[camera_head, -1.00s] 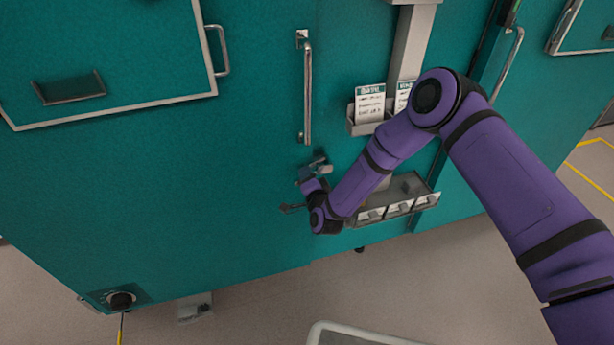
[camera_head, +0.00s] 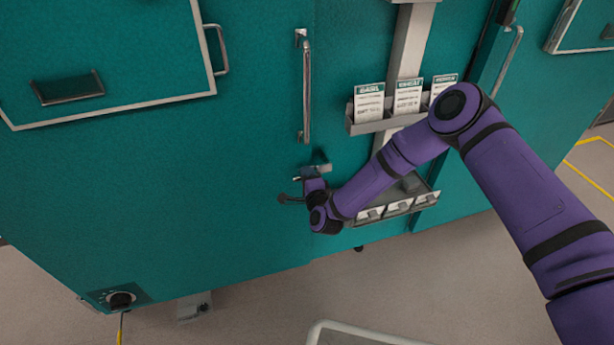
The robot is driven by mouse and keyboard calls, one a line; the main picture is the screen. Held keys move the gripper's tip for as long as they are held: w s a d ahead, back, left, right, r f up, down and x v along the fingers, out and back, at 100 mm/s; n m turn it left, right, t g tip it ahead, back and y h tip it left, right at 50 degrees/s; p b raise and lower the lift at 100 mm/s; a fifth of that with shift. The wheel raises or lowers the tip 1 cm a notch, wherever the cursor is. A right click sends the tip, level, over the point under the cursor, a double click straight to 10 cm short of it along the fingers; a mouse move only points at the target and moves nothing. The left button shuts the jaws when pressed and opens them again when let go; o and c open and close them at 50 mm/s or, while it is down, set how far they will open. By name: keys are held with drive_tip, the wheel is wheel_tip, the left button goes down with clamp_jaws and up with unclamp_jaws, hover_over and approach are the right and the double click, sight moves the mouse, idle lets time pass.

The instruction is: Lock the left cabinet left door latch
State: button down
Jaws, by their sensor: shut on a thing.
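The teal left cabinet fills most of the view. Its left door (camera_head: 170,180) looks closed flush, with a long vertical handle (camera_head: 307,92) near its right edge. Just below that handle is a small metal latch (camera_head: 318,168) at the door's edge. My gripper (camera_head: 303,180) is at the latch, reached by my purple arm from the right. It is shut on the latch part, though the wrist and fingers cover much of the contact. A dark knob-like end (camera_head: 284,199) sticks out to the left of my wrist.
A card rack (camera_head: 370,125) with several labelled cards and a lower tray (camera_head: 400,207) sit right of the latch, close to my forearm. A dial (camera_head: 121,300) is at the cabinet's lower left. Open floor (camera_head: 270,320) lies in front.

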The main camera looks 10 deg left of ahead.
drive_tip(key=c, duration=1.1)
unclamp_jaws()
drive_tip(key=v, duration=1)
drive_tip(key=shift+s+d, duration=0.2)
drive_tip(key=shift+s, duration=0.15)
